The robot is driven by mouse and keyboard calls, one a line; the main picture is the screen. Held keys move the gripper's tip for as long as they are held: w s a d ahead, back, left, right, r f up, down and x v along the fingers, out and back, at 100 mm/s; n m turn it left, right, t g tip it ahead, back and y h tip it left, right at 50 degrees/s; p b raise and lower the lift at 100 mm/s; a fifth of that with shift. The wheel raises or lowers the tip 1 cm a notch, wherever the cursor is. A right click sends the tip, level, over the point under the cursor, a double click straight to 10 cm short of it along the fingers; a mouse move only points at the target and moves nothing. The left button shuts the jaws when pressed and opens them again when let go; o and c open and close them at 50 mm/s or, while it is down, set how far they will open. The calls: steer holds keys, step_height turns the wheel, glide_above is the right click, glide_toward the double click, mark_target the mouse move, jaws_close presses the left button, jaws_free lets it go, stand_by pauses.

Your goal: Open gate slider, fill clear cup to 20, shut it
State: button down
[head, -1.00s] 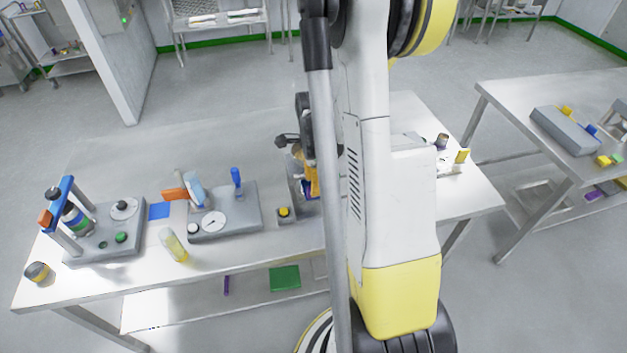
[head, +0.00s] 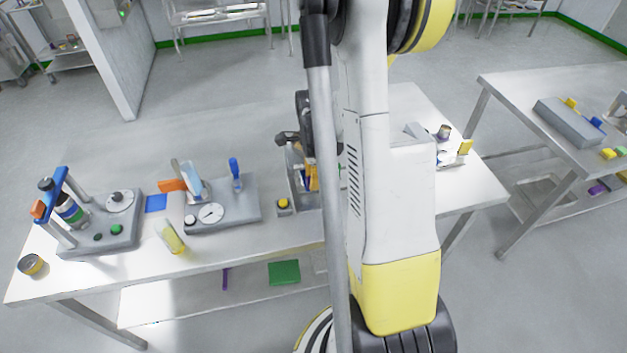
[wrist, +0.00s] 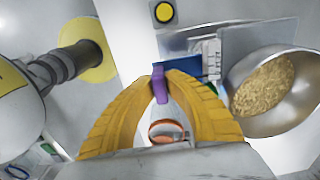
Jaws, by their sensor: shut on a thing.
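In the wrist view the yellow fingers of my gripper (wrist: 160,90) are closed on a small purple tab (wrist: 159,84), which I take to be the gate slider's handle. A metal hopper bowl (wrist: 268,84) of tan granules is just right of the fingers. A round orange-rimmed opening (wrist: 167,130) shows between the fingers; I cannot tell whether it is the clear cup. In the head view my gripper (head: 311,178) is partly hidden behind my arm, at the middle of the table. The granule level in any cup cannot be read.
A yellow button box (head: 284,205) stands left of my gripper. Further left are a grey dial station (head: 235,205), a tilted clear-and-yellow cylinder (head: 170,237) and a blue-framed station (head: 110,235). Bare tabletop (head: 110,275) lies along the front left.

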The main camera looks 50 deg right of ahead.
steer(key=shift+w+a, duration=0.1)
steer(key=shift+a, duration=0.05)
steer(key=shift+w+a, duration=0.2)
steer(key=shift+a, duration=0.15)
steer(key=shift+s+d, duration=0.1)
steer(key=shift+d, duration=0.05)
stand_by(5.3)
steer(key=shift+s+d+b, duration=0.3)
steer(key=shift+d+b, duration=0.05)
steer(key=shift+d, duration=0.1)
steer(key=c, duration=1.5)
jaws_free()
steer(key=shift+d, duration=0.1)
steer(key=shift+o, duration=0.2)
